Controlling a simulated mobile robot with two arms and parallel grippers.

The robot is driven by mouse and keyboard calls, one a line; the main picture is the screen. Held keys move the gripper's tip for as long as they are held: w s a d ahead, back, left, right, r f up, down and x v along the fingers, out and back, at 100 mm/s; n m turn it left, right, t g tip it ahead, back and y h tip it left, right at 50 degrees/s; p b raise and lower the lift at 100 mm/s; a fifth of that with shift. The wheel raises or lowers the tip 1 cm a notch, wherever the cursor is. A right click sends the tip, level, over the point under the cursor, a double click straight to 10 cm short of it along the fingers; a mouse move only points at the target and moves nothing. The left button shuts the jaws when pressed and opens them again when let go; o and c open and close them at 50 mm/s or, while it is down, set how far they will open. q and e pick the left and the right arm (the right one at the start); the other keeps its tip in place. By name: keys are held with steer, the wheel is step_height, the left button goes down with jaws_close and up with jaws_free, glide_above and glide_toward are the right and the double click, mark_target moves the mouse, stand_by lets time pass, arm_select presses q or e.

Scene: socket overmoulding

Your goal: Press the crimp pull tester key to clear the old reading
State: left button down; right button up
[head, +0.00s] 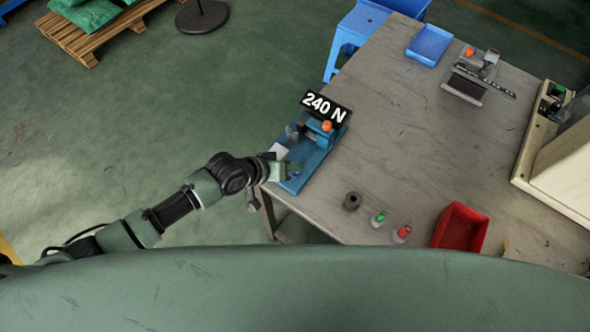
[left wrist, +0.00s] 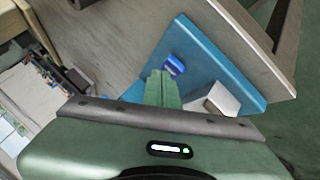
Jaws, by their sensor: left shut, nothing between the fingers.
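The crimp pull tester (head: 318,155) is a blue device at the left corner of the table, with a black display (head: 325,107) reading "240 N". In the left wrist view its blue base plate (left wrist: 210,62) carries a small raised blue key (left wrist: 174,64). My left gripper (head: 289,172) is over the near end of the tester. Its closed green fingers (left wrist: 162,84) hold nothing and their tips appear just short of the blue key; whether they touch it I cannot tell. My right gripper is not in view.
A dark cylinder (head: 352,201), a green-topped item (head: 378,219), a red-topped item (head: 402,234) and a red bin (head: 460,228) stand along the near edge. A blue tray (head: 429,45) and a clamp fixture (head: 470,80) are farther back. The table's middle is clear.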

arm_select(q)
steer(key=shift+f, duration=0.45)
steer(key=shift+r, duration=0.1)
stand_by(0.4)
steer(key=shift+r+p, duration=0.8)
steer(key=shift+r, duration=0.05)
step_height(320, 180, up, 5)
steer(key=p, duration=0.5)
steer(key=shift+r, duration=0.1)
stand_by(0.5)
